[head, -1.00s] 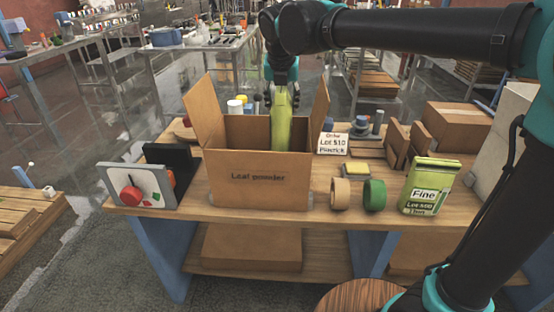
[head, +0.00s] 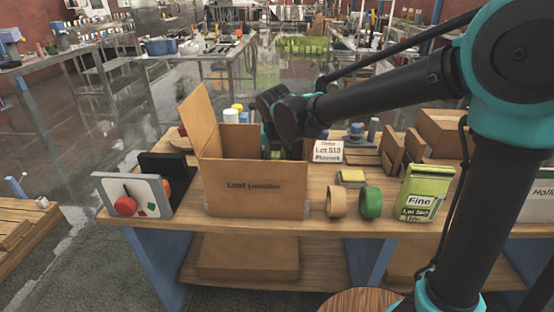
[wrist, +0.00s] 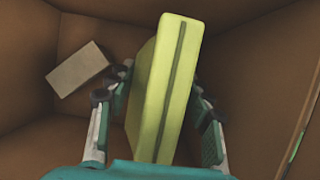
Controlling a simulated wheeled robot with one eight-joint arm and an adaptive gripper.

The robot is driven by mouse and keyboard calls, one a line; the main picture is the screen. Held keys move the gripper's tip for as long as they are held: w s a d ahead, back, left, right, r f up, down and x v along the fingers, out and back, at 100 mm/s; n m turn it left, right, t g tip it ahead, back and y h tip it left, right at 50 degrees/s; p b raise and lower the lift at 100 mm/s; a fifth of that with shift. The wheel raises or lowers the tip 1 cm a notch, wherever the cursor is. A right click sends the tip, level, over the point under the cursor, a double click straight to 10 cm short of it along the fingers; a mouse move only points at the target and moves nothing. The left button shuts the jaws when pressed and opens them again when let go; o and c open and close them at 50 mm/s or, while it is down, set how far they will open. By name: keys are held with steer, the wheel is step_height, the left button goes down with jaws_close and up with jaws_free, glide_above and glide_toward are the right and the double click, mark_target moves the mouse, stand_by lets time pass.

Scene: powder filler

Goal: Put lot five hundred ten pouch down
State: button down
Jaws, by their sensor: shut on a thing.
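My gripper (wrist: 163,98) is shut on a yellow-green pouch (wrist: 172,70), with one finger on each side of it. In the wrist view the pouch stands on edge between brown cardboard walls, inside the open box (head: 255,192) marked "Leaf powder". I cannot tell whether its far end touches the box floor. In the head view the box front and my arm hide most of the gripper and the pouch. A white sign (head: 328,151) reading what looks like "Lot 510" stands right of the box.
A small pale block (wrist: 78,70) lies in the box beside the pouch. Another green pouch marked "Fine" (head: 424,193) stands at the bench's right. Tan tape (head: 336,202) and green tape (head: 371,203) are near the front edge. A dial panel (head: 134,196) stands left.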

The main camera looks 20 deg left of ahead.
steer(key=shift+f, duration=0.15)
steer(key=c, duration=0.7)
jaws_free()
step_height(320, 180, up, 11)
glide_above(273, 155)
steer(key=w, duration=0.3)
steer(key=shift+s, duration=0.1)
